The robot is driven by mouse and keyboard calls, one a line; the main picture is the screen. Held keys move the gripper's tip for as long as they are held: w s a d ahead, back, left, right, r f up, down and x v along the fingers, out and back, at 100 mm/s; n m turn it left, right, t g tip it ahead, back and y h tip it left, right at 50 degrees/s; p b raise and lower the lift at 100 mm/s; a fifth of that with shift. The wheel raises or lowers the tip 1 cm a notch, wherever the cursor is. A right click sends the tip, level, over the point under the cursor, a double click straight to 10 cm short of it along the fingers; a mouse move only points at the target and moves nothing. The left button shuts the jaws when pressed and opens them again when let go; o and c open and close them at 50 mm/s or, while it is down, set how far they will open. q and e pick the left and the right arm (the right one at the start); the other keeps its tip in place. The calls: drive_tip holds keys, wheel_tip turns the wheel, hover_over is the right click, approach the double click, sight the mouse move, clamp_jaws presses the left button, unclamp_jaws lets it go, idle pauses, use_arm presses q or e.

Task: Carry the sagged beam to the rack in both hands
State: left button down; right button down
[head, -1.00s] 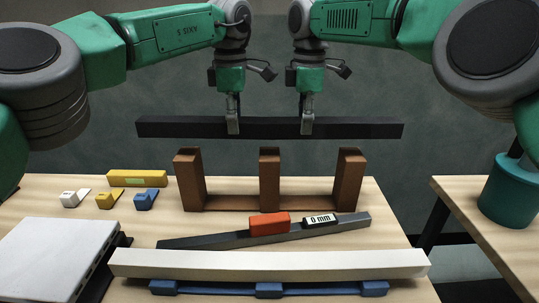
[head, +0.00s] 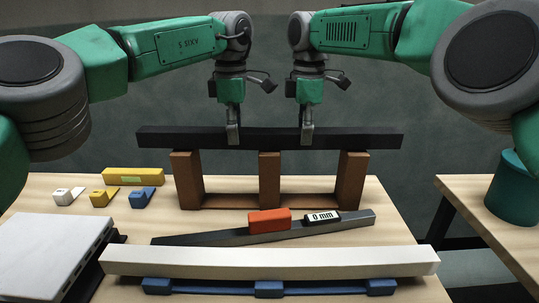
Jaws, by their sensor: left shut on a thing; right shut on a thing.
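A long black beam (head: 270,138) lies level across the picture. My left gripper (head: 233,138) is shut on it left of its middle. My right gripper (head: 307,138) is shut on it right of its middle. The brown rack (head: 269,180) has three posts on a base and stands on the table directly under the beam. The beam's lower edge meets the post tops and hides them. It looks to be touching them, but I cannot tell whether its weight is on them.
A white beam (head: 270,262) lies on blue supports (head: 268,289) at the front. A grey straightedge (head: 210,238) carries a red block (head: 269,221) and a "0 mm" gauge (head: 322,218). Small wedges (head: 103,198), a yellow level (head: 133,176) and a white slab (head: 45,245) are left.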

use_arm(q)
drive_tip(key=shift+s+d+f, duration=0.1)
drive_tip(key=shift+d+f, duration=0.2)
use_arm(e)
drive_tip(key=shift+s+a+f, duration=0.1)
drive_tip(key=shift+a+f, duration=0.15)
drive_tip(key=shift+a, duration=0.05)
use_arm(q)
drive_tip(key=c, duration=1.4)
unclamp_jaws()
drive_tip(key=shift+f+b, duration=0.2)
drive_tip(key=shift+b, duration=0.1)
drive_tip(key=shift+c, duration=0.2)
use_arm(e)
drive_tip(key=c, duration=1.4)
unclamp_jaws()
drive_tip(key=shift+f, duration=0.25)
drive_tip(key=shift+c, duration=0.2)
use_arm(q)
drive_tip(key=o, duration=0.4)
drive_tip(key=shift+r, duration=0.1)
use_arm(e)
drive_tip(key=o, duration=0.4)
drive_tip(key=shift+r, duration=0.15)
use_arm(q)
drive_tip(key=shift+a+r, duration=0.1)
drive_tip(key=shift+a, duration=0.05)
use_arm(e)
drive_tip(key=shift+s+d, duration=0.1)
drive_tip(key=shift+d, duration=0.05)
